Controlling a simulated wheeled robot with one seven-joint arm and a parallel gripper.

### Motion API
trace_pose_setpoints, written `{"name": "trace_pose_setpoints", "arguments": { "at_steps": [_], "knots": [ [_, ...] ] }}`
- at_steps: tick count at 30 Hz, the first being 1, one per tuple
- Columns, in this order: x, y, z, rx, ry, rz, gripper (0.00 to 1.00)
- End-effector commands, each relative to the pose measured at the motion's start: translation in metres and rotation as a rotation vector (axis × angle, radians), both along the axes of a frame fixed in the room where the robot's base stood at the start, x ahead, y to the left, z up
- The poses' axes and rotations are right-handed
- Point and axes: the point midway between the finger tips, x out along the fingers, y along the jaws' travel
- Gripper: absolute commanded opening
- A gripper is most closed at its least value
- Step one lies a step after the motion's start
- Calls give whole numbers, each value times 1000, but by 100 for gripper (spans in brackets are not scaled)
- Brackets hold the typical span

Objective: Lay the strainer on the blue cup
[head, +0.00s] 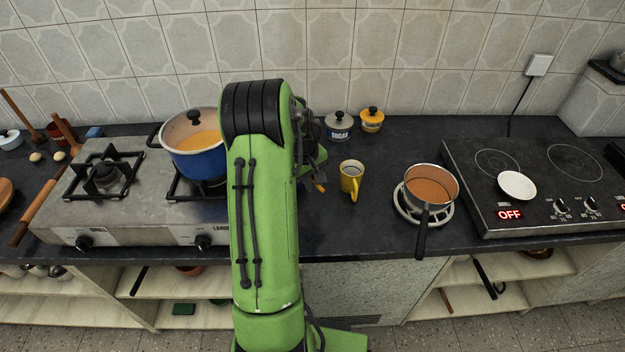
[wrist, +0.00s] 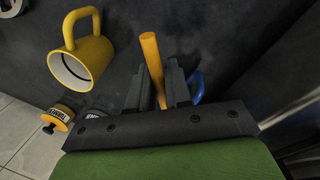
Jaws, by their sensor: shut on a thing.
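My gripper (wrist: 158,88) is shut on a yellow-orange handle (wrist: 152,58), which sticks out past the fingers in the wrist view. This looks like the strainer's handle; its bowl is hidden. In the head view the tip of the handle (head: 320,187) shows just right of my arm. A blue curved piece (wrist: 196,86), probably the blue cup's handle, shows beside the right finger in the wrist view. The rest of the blue cup is hidden behind my gripper, and behind my arm in the head view. I cannot tell whether strainer and cup touch.
A yellow mug (head: 350,178) stands right of my gripper. A sugar jar (head: 338,126) and a yellow jar (head: 371,120) stand near the wall. A saucepan (head: 430,186) sits farther right, before the hotplate (head: 540,170). A blue pot (head: 195,150) is on the stove at left.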

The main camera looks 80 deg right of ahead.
Motion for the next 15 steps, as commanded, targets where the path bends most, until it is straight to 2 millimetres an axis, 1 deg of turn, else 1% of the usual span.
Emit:
{"name": "trace_pose_setpoints", "arguments": {
  "at_steps": [6, 7, 9, 11, 12, 15],
  "knots": [
    [0, 0, -1, 0, 0, 0, 0],
    [0, 0, -1, 0, 0, 0, 21],
    [0, 0, -1, 0, 0, 0, 32],
    [0, 0, -1, 0, 0, 0, 41],
    [0, 0, -1, 0, 0, 0, 47],
    [0, 0, -1, 0, 0, 0, 48]
  ]
}}
